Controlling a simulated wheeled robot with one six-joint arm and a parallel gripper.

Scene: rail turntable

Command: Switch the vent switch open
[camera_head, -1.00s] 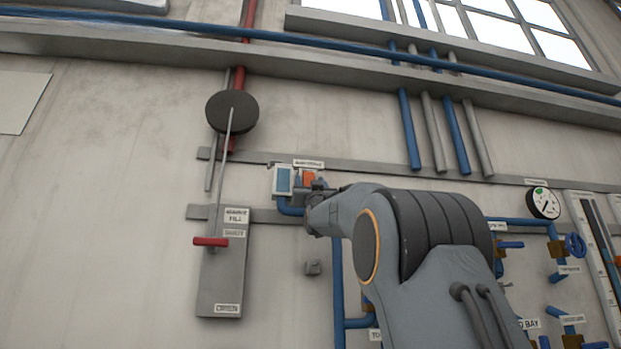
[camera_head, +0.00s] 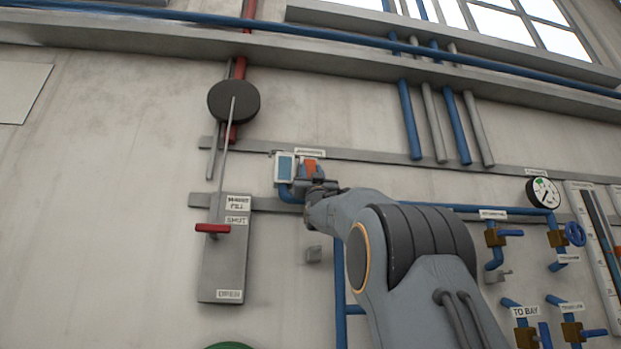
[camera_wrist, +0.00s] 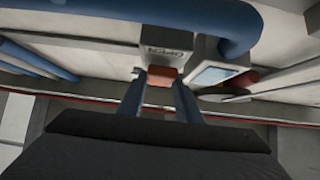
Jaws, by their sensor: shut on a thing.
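A small orange-red piece (camera_head: 311,165), which looks like the vent switch, is on the wall beneath a white label too small to read. My gripper (camera_head: 311,176) is up against it at the end of my raised arm. In the wrist view the gripper's two blue fingers (camera_wrist: 160,92) are shut on the orange-red piece (camera_wrist: 161,75), one on each side. Behind it is a grey block (camera_wrist: 163,58) with a label that seems to read OPEN, upside down. My gripper hides part of the switch, so I cannot tell its exact position.
A small screen box (camera_head: 284,168) sits close left of the gripper. Further left is a grey panel (camera_head: 222,270) with a red handle (camera_head: 212,228). A blue pipe (camera_head: 340,285) runs below. Valves and a gauge (camera_head: 543,193) are at right.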

